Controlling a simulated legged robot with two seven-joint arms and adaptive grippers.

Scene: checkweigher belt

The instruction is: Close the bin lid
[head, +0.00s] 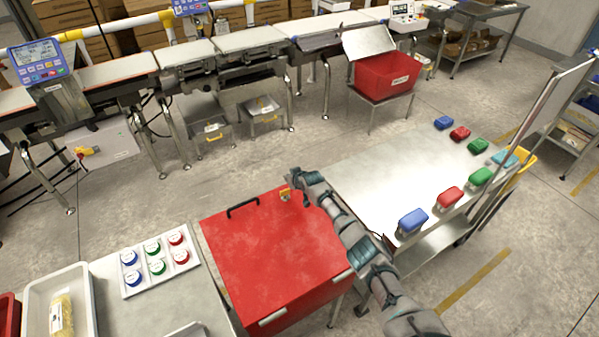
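A large red bin (312,309) stands in the foreground. Its red lid (262,250) lies flat over the top, with a black handle (243,207) near the far edge and pale hinges on the near edge. I cannot see any gap under the far edge. A smaller red bin (385,77) stands on a stand at the back, its grey lid (368,40) raised and tilted. My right arm crosses the right side of the foreground bin. My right gripper (292,182) is near its far right corner, beside a small yellow part (285,194); its fingers are too small to read. My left gripper is out of view.
A white table (375,180) with blue, red and green containers along its right side stands right of the foreground bin. A grey table (180,300) with a tray of coloured round lids (160,265) is at left. The conveyor line (245,38) runs behind open floor.

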